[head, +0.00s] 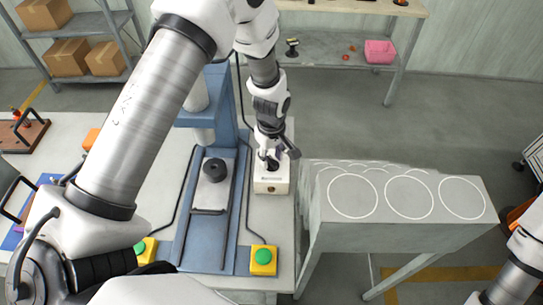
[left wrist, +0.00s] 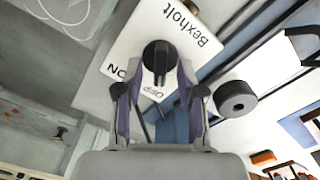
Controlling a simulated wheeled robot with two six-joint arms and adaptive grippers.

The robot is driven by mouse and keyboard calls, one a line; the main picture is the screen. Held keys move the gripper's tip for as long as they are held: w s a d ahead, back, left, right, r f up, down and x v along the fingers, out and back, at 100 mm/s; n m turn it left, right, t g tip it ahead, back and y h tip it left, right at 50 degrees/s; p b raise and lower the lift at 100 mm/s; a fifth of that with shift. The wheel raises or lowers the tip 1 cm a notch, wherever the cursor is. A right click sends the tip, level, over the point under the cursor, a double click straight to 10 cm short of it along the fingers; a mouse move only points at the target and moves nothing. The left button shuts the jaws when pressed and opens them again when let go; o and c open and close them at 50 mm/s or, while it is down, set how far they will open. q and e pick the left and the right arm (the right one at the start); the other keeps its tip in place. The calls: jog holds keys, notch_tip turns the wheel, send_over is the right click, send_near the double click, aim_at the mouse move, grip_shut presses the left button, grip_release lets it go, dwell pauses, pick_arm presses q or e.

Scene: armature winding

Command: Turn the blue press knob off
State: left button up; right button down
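The blue press (head: 232,215) stands on the white table. Beside its right edge sits a white switch box (head: 271,187), lettered "Bexholt" in the left wrist view (left wrist: 150,28). Its black round knob (left wrist: 160,58) has a raised grip bar pointing down in that view. "ON" lies left of the knob; a word below it is partly hidden, seemingly "OFF". My left gripper (head: 271,155) is just over the box, and its fingers (left wrist: 160,75) are apart on both sides of the knob. Whether they touch it is unclear. My right gripper is out of view; only part of that arm shows.
A black cylinder (head: 214,170) stands on the press bed. Yellow boxes with green buttons (head: 263,258) (head: 146,250) flank the press front. A grey table with white circles (head: 410,196) stands to the right. A rear bench holds a pink bin (head: 379,51).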

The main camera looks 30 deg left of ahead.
aim_at(271, 159)
pick_arm(q)
notch_tip(271, 159, up, 12)
jog(key=shift+f, duration=0.25)
jog(key=shift+w+a, duration=0.1)
jog(key=shift+a, duration=0.05)
